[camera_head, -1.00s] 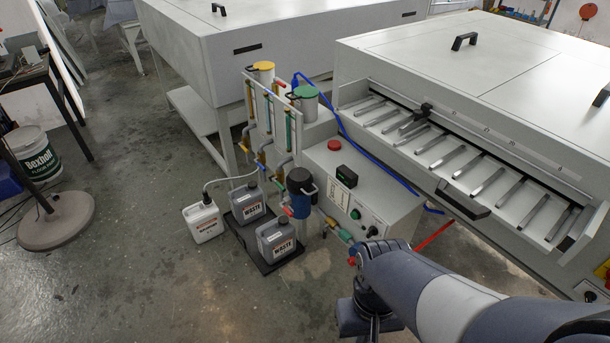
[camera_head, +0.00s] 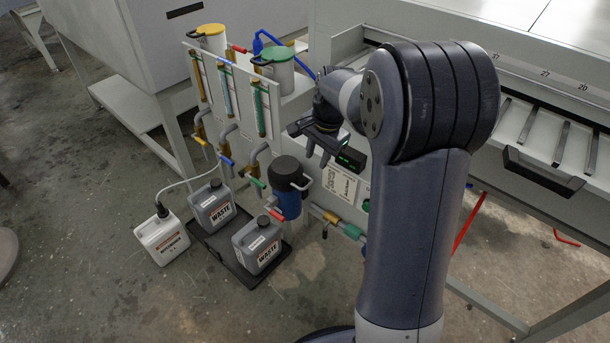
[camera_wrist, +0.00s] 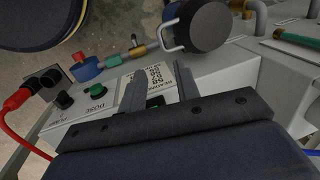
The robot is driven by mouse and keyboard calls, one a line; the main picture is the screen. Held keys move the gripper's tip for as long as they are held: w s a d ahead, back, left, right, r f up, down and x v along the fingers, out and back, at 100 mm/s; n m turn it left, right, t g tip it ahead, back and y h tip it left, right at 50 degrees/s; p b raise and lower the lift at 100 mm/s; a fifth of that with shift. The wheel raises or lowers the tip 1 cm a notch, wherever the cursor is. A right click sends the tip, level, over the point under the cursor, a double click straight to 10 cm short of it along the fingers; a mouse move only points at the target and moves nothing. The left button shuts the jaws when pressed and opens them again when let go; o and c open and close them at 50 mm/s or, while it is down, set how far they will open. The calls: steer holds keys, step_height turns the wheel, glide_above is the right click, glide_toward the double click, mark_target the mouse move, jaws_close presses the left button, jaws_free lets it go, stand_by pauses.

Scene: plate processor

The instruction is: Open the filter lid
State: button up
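The filter is a blue cylinder (camera_head: 287,205) with a black lid (camera_head: 288,170) seated on top and a pale loop handle (camera_head: 304,180) on its right side. In the wrist view the black lid (camera_wrist: 198,25) is at the top, with its handle (camera_wrist: 171,37) to the left of it. My gripper (camera_head: 317,157) hangs above and to the right of the filter, apart from it. In the wrist view my gripper (camera_wrist: 160,72) shows two fingers spread with an empty gap between them. The lid looks closed.
Two grey waste containers (camera_head: 214,207) stand on a dark tray (camera_head: 222,256), beside a white container (camera_head: 162,237). A control panel (camera_wrist: 92,108) with buttons and a red plug (camera_wrist: 18,98) lies near my gripper.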

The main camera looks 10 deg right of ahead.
mark_target(309, 184)
steer(key=f, duration=0.3)
steer(key=w+f+b, duration=0.1)
steer(key=f, duration=0.3)
steer(key=w+a+f+b, duration=0.1)
steer(key=f, duration=0.2)
steer(key=shift+f, duration=0.25)
jaws_close()
